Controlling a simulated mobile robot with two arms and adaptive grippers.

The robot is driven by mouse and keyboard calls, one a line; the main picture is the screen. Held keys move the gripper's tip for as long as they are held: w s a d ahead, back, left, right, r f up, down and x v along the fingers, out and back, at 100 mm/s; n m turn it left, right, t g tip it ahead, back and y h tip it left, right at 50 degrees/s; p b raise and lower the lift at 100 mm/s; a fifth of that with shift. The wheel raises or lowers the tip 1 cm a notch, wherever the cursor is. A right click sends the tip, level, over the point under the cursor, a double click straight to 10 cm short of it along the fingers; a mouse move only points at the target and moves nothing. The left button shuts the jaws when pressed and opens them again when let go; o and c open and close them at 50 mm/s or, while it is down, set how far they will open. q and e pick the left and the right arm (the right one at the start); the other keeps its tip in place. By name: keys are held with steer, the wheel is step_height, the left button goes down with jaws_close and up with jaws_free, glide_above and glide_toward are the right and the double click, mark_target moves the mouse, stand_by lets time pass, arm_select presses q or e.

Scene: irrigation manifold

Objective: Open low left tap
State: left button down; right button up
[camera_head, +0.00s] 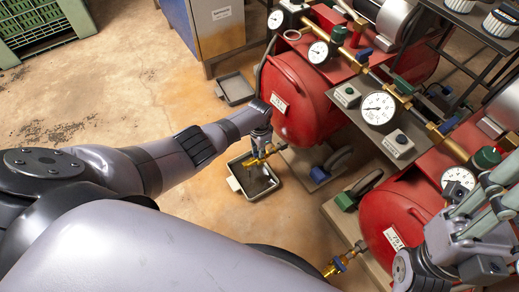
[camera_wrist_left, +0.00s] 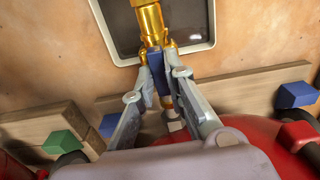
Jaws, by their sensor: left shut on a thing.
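The low left tap (camera_head: 262,157) is a brass tap low at the front of the left red tank (camera_head: 300,100). Its spout is over a grey tray on the floor. In the left wrist view the brass body (camera_wrist_left: 151,22) is at the top, with the blue handle (camera_wrist_left: 158,75) below it. My left gripper (camera_wrist_left: 163,80) has a finger on each side of the blue handle and is shut on it. In the head view the left gripper (camera_head: 262,137) is above the tap and partly hides the handle. My right gripper (camera_head: 490,205) is at the right edge; its jaw gap is unclear.
The grey drip tray (camera_head: 236,184) is below the tap. Another tray (camera_head: 221,92) lies farther back. A second red tank (camera_head: 385,215) with a low tap (camera_head: 343,263) stands at the right. Gauges and brass pipes are above the tanks. Bare floor is at the left.

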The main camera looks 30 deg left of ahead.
arm_select(q)
steer(key=c, duration=1.6)
jaws_free()
steer(key=shift+r, duration=0.1)
steer(key=shift+r, duration=0.45)
step_height(320, 180, up, 11)
steer(key=shift+s+f, duration=0.1)
